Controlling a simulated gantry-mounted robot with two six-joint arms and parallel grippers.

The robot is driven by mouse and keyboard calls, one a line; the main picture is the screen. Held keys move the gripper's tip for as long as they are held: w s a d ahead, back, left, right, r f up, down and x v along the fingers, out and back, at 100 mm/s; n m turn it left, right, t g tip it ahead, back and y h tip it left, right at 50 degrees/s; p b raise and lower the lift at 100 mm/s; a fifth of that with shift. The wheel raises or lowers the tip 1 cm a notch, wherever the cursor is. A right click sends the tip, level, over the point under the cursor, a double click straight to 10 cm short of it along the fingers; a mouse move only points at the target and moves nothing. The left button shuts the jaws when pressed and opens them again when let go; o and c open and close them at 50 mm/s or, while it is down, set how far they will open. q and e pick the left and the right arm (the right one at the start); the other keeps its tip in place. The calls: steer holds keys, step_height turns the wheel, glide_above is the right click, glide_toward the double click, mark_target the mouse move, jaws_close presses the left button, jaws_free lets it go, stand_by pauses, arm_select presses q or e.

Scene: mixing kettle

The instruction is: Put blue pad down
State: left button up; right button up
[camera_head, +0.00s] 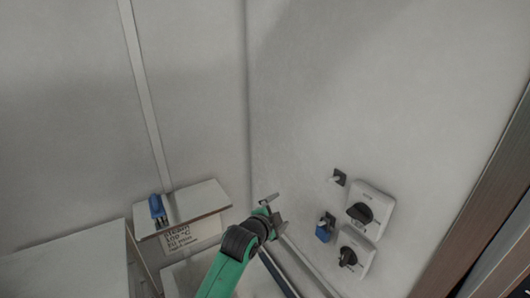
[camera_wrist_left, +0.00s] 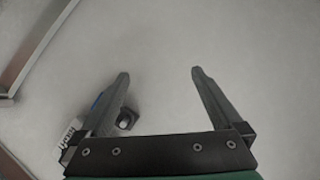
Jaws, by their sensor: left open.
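One blue pad (camera_head: 157,208) is on the left end of the small white shelf (camera_head: 195,206), by the back wall. Another blue pad (camera_head: 322,234) hangs at a dark hook on the right wall. My left gripper (camera_head: 274,209) is open and empty, in the air between the shelf and the right wall. In the left wrist view its fingers (camera_wrist_left: 158,76) are spread apart with bare wall beyond. A bit of blue (camera_wrist_left: 97,102) shows there by the left finger, mostly hidden. My right gripper is not in view.
Two white switch boxes with black knobs, an upper one (camera_head: 377,198) and a lower one (camera_head: 364,262), are on the right wall. A bare dark hook (camera_head: 339,177) is beside the upper one. A handwritten paper label (camera_head: 190,236) hangs on the shelf front. A white surface (camera_head: 70,268) is at lower left.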

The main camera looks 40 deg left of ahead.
arm_select(q)
steer(key=s+d+r+n+t+h, duration=0.1)
steer(key=s+d+r+n+t, duration=0.2)
steer(key=r, duration=0.6)
steer(key=s+d+r+t, duration=0.2)
steer(key=d+r+t, duration=0.15)
steer(key=r, duration=0.65)
steer(key=s+d+r+n+t+h, duration=0.1)
steer(key=s+d+r+n+t, duration=0.15)
steer(key=d+r, duration=0.45)
steer(key=s+d+r+n+t+h, duration=0.2)
steer(key=s+r+t, duration=0.3)
steer(key=s+r, duration=1)
steer(key=shift+s+d+r+h, duration=0.2)
steer(key=shift+s+d+h, duration=0.5)
steer(key=shift+s, duration=0.5)
